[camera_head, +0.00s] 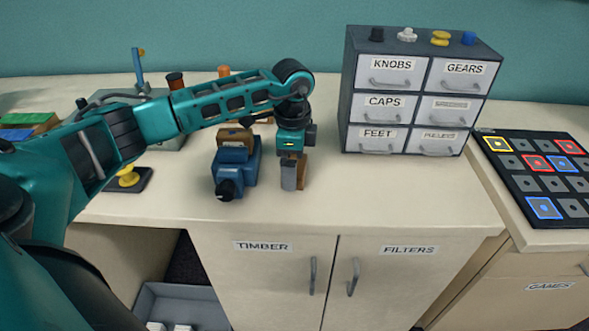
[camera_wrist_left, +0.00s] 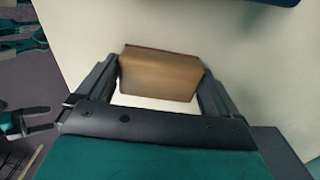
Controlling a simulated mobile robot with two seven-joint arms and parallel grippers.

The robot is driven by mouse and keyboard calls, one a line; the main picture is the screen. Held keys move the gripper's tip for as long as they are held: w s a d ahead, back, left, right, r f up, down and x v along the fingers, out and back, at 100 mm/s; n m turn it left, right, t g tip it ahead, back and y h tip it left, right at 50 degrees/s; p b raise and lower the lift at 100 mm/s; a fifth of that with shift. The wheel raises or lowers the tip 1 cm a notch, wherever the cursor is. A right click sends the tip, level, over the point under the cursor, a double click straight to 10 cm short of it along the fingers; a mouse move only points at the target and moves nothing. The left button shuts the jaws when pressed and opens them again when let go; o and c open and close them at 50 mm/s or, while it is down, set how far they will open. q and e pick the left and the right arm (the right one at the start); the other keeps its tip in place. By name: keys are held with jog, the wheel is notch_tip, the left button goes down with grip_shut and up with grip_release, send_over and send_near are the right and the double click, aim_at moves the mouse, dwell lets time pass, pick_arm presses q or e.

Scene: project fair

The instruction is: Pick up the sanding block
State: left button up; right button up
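My left gripper (camera_head: 294,186) points down at the counter. The sanding block (camera_wrist_left: 160,74), a brown block, lies between its fingers in the left wrist view. The fingers stand at both ends of the block, with hardly any gap; I cannot tell whether they press on it. In the head view part of the brown block (camera_head: 302,168) shows behind a grey finger. I cannot tell whether it rests on the counter. My right gripper (camera_wrist_left: 52,118) shows at the left edge of the left wrist view, fingers apart and empty; it is outside the head view.
A blue tool-like object (camera_head: 236,168) stands close left of my left gripper. A grey drawer cabinet (camera_head: 418,98) stands behind to the right. A dark tile board (camera_head: 530,168) lies at far right. My left arm hides items behind it. The counter's front middle is clear.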

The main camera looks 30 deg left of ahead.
pick_arm(q)
jog(key=c, duration=0.5)
jog(key=shift+r, duration=0.15)
notch_tip(320, 180, up, 20)
jog(key=p, duration=0.1)
dwell(0.3)
